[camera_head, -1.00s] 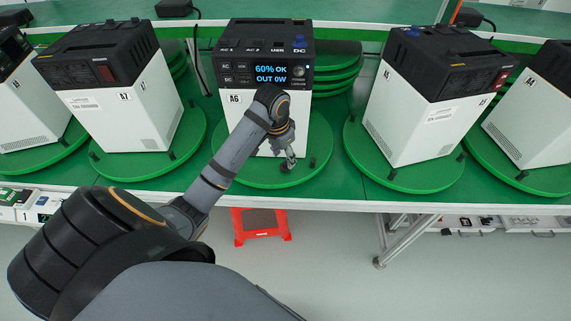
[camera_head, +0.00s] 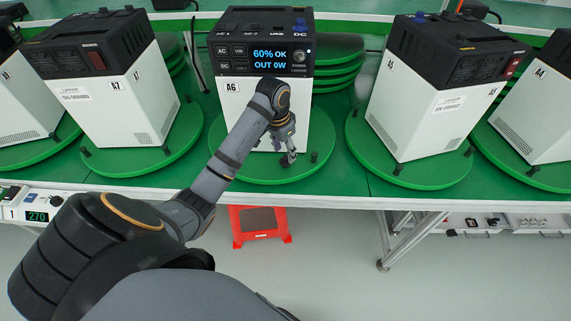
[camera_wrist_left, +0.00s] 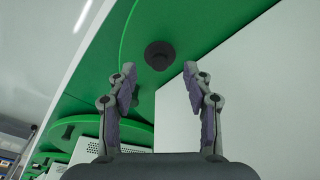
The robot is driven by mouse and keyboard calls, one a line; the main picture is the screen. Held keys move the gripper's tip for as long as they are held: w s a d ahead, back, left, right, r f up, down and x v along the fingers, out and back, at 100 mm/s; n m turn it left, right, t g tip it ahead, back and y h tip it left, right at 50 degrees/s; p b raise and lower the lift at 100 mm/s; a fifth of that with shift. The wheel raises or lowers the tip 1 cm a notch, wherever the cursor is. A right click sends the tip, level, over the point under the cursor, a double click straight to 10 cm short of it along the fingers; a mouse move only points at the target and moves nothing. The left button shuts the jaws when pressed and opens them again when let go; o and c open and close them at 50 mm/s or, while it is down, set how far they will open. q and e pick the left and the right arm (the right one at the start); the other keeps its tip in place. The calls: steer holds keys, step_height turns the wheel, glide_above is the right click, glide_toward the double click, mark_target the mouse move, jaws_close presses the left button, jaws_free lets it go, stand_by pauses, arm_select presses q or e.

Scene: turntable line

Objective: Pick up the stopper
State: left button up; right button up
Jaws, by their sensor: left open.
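The stopper is a small black round knob. In the left wrist view the stopper (camera_wrist_left: 159,55) stands on the green turntable, beyond the fingertips and roughly centred between them. In the head view the stopper (camera_head: 285,161) is partly hidden by the gripper, at the front of the turntable (camera_head: 245,173) under unit A6 (camera_head: 318,125). My left gripper (camera_head: 289,155) is low in front of A6. In the left wrist view my left gripper (camera_wrist_left: 160,85) has its fingers apart with nothing between them. My right gripper is not in view.
A6's white wall stands close to the gripper on one side. Units A7 (camera_head: 125,110) and A5 (camera_head: 425,115) stand on neighbouring turntables. A red stool (camera_head: 260,224) is below the table edge.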

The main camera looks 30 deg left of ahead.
arm_select(q)
steer(key=shift+w+f, duration=0.15)
steer(key=shift+f, duration=0.55)
steer(key=shift+w+f, duration=0.1)
steer(key=shift+f, duration=0.6)
steer(key=c, duration=1)
steer(key=shift+s, duration=0.1)
steer(key=shift+r, duration=0.3)
step_height(320, 180, up, 3)
steer(key=shift+f, duration=0.1)
steer(key=shift+d+r+p, duration=0.85)
steer(key=shift+d+r, duration=0.05)
steer(key=shift+r, duration=0.25)
steer(key=d+r+p, duration=0.7)
steer(key=d+p, duration=0.2)
steer(key=d, duration=0.3)
steer(key=shift+w+d+r+p, duration=0.15)
steer(key=shift+w+p, duration=0.1)
steer(key=shift+p, duration=0.05)
